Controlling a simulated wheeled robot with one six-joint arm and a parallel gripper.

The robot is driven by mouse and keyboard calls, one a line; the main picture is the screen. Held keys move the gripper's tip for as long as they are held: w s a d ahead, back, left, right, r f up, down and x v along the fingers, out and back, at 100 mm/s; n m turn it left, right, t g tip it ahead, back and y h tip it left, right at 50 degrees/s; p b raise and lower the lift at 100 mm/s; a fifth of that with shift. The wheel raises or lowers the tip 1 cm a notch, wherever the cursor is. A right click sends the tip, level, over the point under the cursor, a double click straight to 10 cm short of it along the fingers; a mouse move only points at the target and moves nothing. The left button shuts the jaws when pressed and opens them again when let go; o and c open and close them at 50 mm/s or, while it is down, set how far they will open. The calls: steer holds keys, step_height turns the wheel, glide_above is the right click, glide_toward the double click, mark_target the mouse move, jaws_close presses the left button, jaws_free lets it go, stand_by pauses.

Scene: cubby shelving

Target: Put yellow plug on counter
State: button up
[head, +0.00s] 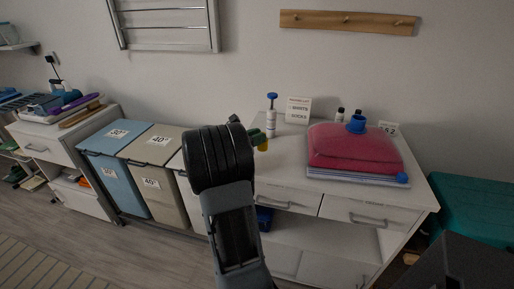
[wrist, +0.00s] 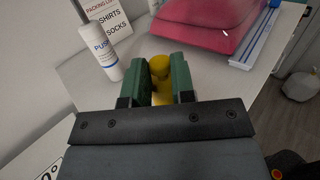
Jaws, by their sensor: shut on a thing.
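The yellow plug (wrist: 160,68) is between the two green fingers of my gripper (wrist: 161,85) in the wrist view. The fingers are shut on it, and its lower part is partly hidden by the gripper body. In the head view a bit of the yellow plug (head: 263,146) shows beside my gripper (head: 257,139), at the left front edge of the white counter (head: 290,165). Whether the plug touches the counter top cannot be told.
On the counter stand a white bottle with a blue top (head: 271,121), a small sign (head: 298,110) and a pink folded cloth (head: 352,149) with a blue item on it. Laundry bins (head: 152,150) stand to the left. The counter's front left part is clear.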

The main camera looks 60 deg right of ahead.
steer(key=shift+w+d+f, duration=0.25)
steer(key=shift+d+f, duration=0.1)
steer(key=shift+f, duration=0.2)
steer(key=shift+w+d+f, duration=0.2)
steer(key=shift+d+f, duration=0.15)
steer(key=shift+f, duration=0.2)
steer(key=shift+f+b, duration=0.3)
steer(key=shift+f, duration=1.05)
steer(key=shift+f, duration=0.15)
steer(key=o, duration=0.9)
